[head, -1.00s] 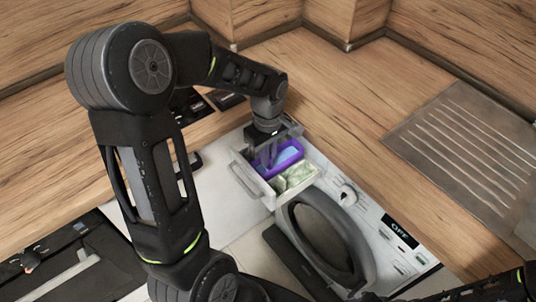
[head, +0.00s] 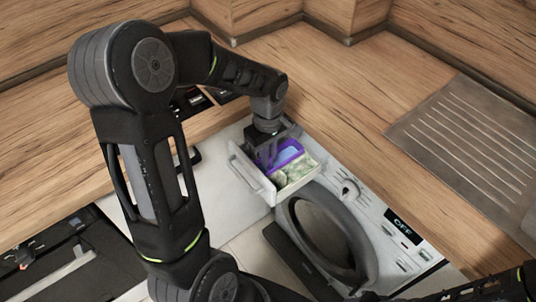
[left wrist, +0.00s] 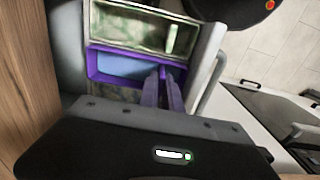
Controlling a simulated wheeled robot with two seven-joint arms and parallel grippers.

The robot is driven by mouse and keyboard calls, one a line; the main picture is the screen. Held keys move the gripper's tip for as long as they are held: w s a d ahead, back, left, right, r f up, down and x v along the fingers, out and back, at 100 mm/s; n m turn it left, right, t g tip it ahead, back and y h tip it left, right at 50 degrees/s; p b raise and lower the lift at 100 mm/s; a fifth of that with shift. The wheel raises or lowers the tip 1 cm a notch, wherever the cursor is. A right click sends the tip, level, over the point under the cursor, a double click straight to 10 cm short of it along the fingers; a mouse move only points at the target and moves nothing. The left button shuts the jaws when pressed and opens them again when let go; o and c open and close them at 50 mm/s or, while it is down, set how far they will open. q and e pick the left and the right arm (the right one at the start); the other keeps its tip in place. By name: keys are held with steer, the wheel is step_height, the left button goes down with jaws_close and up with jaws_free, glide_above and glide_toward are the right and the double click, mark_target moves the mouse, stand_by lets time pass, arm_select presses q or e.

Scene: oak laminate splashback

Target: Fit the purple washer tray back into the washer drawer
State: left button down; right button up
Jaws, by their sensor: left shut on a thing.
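The purple tray (head: 289,149), with a pale blue inside, sits level within the outline of the pulled-out washer drawer (head: 312,178). In the left wrist view the purple tray (left wrist: 128,66) lies across the drawer between two grimy greenish compartments; I cannot tell whether it rests on the drawer floor. My left gripper (head: 267,157) reaches down over the drawer. Its fingers (left wrist: 166,88) are shut on the tray's wall near the tray's right end in the wrist view. The gripper hides part of the tray in the head view. My right gripper is out of view.
The wooden counter (head: 350,110) behind is clear, with a grooved drainer (head: 465,145) at right. A dark appliance (head: 65,255) lies at lower left.

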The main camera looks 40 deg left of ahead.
arm_select(q)
steer(key=shift+f+b, duration=0.5)
steer(key=shift+f, duration=0.2)
steer(key=c, duration=1.5)
jaws_free()
steer(key=shift+o, duration=0.2)
step_height(320, 180, up, 8)
